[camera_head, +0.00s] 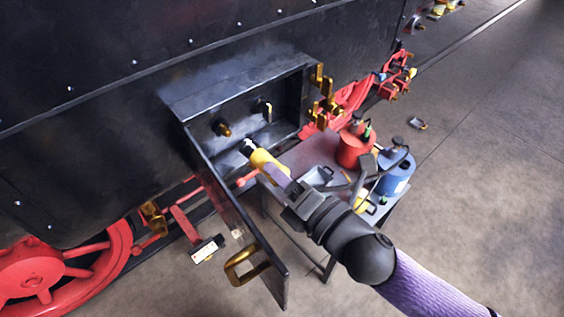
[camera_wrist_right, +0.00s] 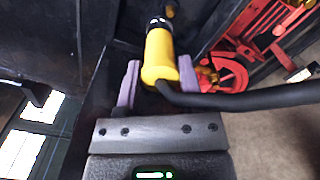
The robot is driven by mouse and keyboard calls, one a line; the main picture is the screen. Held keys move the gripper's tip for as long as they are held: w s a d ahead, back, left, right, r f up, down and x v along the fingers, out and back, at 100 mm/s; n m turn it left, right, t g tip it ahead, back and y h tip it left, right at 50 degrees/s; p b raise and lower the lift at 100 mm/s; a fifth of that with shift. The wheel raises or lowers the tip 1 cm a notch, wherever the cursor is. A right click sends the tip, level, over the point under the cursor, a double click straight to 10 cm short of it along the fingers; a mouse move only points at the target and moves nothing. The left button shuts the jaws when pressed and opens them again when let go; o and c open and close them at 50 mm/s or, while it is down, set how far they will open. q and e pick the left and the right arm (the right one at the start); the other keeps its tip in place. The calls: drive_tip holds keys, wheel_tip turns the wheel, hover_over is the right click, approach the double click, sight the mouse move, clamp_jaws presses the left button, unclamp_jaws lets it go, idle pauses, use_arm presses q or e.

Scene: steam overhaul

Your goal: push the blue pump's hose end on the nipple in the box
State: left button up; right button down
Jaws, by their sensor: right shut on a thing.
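My right gripper (camera_head: 275,172) is shut on the yellow hose end (camera_head: 262,160), just inside the mouth of the open dark box (camera_head: 188,98). The hose end's dark tip points into the box. In the right wrist view the yellow hose end (camera_wrist_right: 160,55) sits between the purple fingers, and its black hose runs off to the right. A brass nipple (camera_head: 222,127) sticks out of the box's back wall, apart from the tip in the head view. A small brass part (camera_wrist_right: 171,9) shows just beyond the tip in the wrist view. The blue pump (camera_head: 397,175) stands on a small table. My left gripper is out of view.
The box door (camera_head: 240,215) hangs open on the near left, with a brass handle (camera_head: 245,264). A second fitting (camera_head: 264,108) is on the back wall, right of the nipple. Brass latches (camera_head: 318,95) edge the box's right side. A red pump (camera_head: 354,150) shares the table (camera_head: 293,158).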

sight(252, 156)
wheel_tip(252, 156, down, 2)
drive_tip(key=shift+f+b, duration=0.1)
drive_tip(key=shift+b, duration=0.25)
drive_tip(key=shift+w, duration=0.15)
drive_tip(key=shift+x, duration=2.3)
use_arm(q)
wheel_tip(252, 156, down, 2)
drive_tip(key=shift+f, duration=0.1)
use_arm(e)
drive_tip(key=shift+a, duration=0.1)
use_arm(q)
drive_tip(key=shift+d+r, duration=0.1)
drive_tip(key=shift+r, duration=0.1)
use_arm(e)
drive_tip(key=shift+x, duration=1.25)
drive_tip(key=shift+w+a, duration=0.1)
drive_tip(key=shift+w, duration=0.15)
